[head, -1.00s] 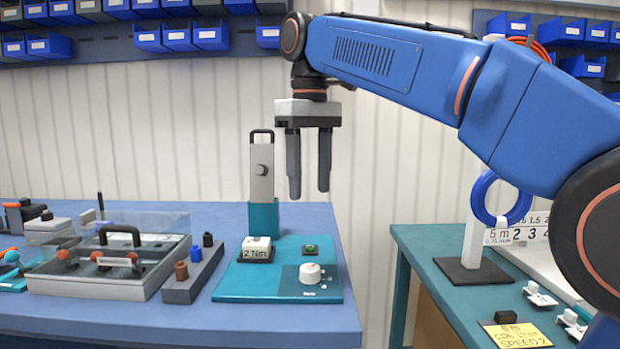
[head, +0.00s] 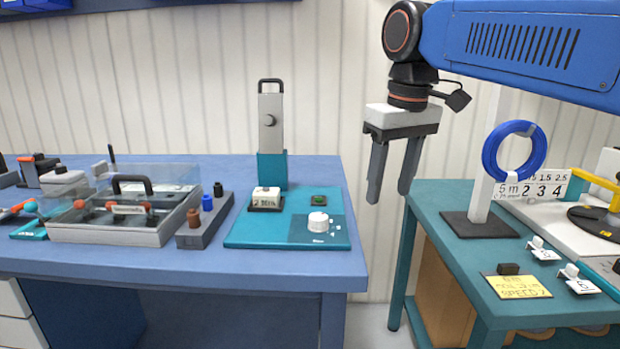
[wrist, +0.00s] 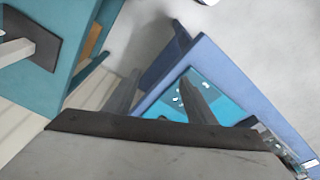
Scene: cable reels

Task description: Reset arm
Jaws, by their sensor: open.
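My gripper (head: 388,198) is open and empty, with its two grey fingers pointing down and apart. In the head view it hangs in the air in front of the pale ribbed wall, right of the blue table (head: 200,260) and left of the green table (head: 440,260). My blue arm reaches in from the upper right of the head view.
The blue table carries a teal torque station (head: 245,232) with an upright grey tool and a clear-lidded box (head: 150,238). The green table carries a blue cable coil (head: 490,165) on a white post, close to my arm. A gap separates the tables.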

